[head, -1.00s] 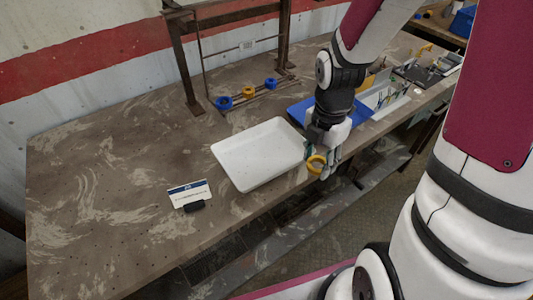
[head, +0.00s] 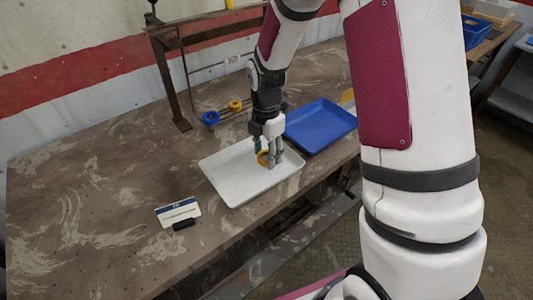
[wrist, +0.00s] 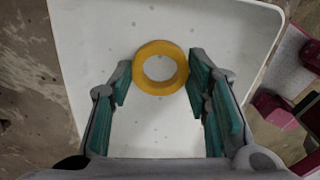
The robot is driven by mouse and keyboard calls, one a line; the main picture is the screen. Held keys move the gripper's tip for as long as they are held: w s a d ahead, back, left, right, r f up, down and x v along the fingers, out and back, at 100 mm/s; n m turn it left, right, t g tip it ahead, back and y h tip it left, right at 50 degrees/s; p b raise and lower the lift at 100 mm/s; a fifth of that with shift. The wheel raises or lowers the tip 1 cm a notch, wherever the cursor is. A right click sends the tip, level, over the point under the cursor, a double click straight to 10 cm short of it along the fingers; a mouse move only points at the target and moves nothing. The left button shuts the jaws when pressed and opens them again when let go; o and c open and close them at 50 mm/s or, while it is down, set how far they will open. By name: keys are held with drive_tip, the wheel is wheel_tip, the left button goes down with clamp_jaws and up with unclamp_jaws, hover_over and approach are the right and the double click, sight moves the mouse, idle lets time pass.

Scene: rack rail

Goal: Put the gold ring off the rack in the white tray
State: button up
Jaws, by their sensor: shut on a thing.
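My gripper (head: 268,160) is shut on a gold ring (head: 262,158) and holds it over the white tray (head: 232,188). In the wrist view the gold ring (wrist: 160,47) sits between the green-padded fingertips (wrist: 160,76), its hole facing the camera. The white tray's floor (wrist: 95,40) fills most of the background there. The gap between ring and tray floor is hard to judge. The rack (head: 222,122) stands behind, with a blue ring (head: 210,118) and another gold ring (head: 235,105) on it. My arm hides the rack's right part.
A blue tray (head: 320,125) lies just right of the white tray. The table's left side is clear.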

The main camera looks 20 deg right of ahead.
drive_tip(key=shift+f, duration=0.35)
drive_tip(key=shift+f, duration=0.15)
drive_tip(key=o, duration=1.2)
drive_tip(key=shift+c, duration=0.2)
wheel_tip(320, 180, up, 12)
drive_tip(key=s+r+m+t, duration=0.2)
drive_tip(key=s+r+m, duration=0.8)
drive_tip(key=s+r, duration=0.1)
drive_tip(key=s+r+m+t, duration=0.2)
drive_tip(key=s+m, duration=1)
drive_tip(key=s, duration=0.2)
drive_tip(key=shift+d+r+m, duration=0.15)
drive_tip(key=shift+d+m, duration=0.1)
drive_tip(key=shift+m, duration=0.15)
